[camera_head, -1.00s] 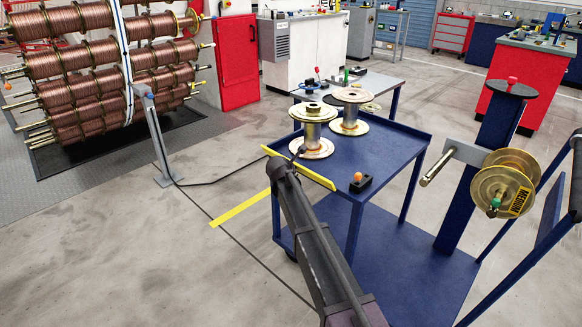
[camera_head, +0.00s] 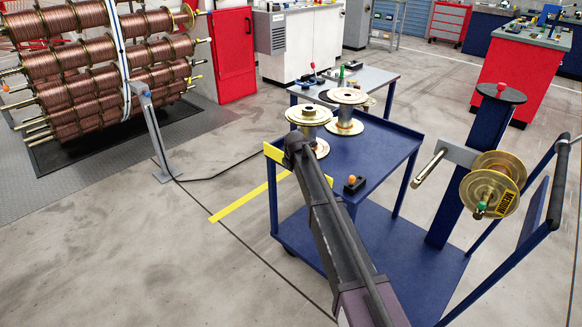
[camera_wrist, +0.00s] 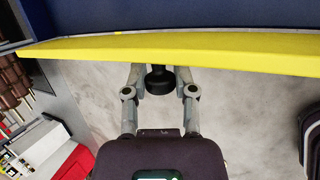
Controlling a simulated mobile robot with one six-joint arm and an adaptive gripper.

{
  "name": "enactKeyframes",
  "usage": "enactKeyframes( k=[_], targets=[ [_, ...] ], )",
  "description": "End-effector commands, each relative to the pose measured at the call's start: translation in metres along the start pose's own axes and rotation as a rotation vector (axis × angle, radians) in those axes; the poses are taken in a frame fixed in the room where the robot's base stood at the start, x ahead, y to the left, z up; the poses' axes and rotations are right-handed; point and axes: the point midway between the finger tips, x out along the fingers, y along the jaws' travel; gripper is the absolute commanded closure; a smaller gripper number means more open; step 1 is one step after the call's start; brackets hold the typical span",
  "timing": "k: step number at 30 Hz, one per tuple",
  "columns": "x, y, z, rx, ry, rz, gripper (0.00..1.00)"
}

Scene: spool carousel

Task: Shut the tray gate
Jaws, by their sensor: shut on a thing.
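The tray gate is a yellow bar (camera_head: 273,152) along the near left edge of the blue cart tray (camera_head: 385,155); my arm hides most of it in the head view. In the wrist view the yellow gate (camera_wrist: 200,53) crosses the whole picture, with the blue tray beyond it. My gripper (camera_wrist: 158,78) is at the gate, its two fingers closed around a black knob (camera_wrist: 159,82) just below the bar. The fingertips are partly hidden under the gate. Whether the gate is latched cannot be told.
Two brass-coloured spools (camera_head: 308,116) (camera_head: 347,97) stand on the tray. A black block with an orange knob (camera_head: 354,184) is near its front corner. A post holds a spool labelled medium (camera_head: 491,185) at right.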

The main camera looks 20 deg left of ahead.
Motion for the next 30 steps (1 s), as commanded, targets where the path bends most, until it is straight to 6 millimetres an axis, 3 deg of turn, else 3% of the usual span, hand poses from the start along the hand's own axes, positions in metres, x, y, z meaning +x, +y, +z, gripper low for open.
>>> enactKeyframes(
  k=[11,12,15,30],
  targets=[
    [0.0002,0.0003,0.0020,0.002,0.003,0.000,1.00],
    [0.0002,0.0004,0.0020,0.002,0.003,0.000,0.59],
    [0.0002,0.0004,0.0018,0.002,0.003,0.000,0.30],
    [0.0005,0.0000,-0.0008,-0.002,-0.004,0.002,0.30]
  ],
)
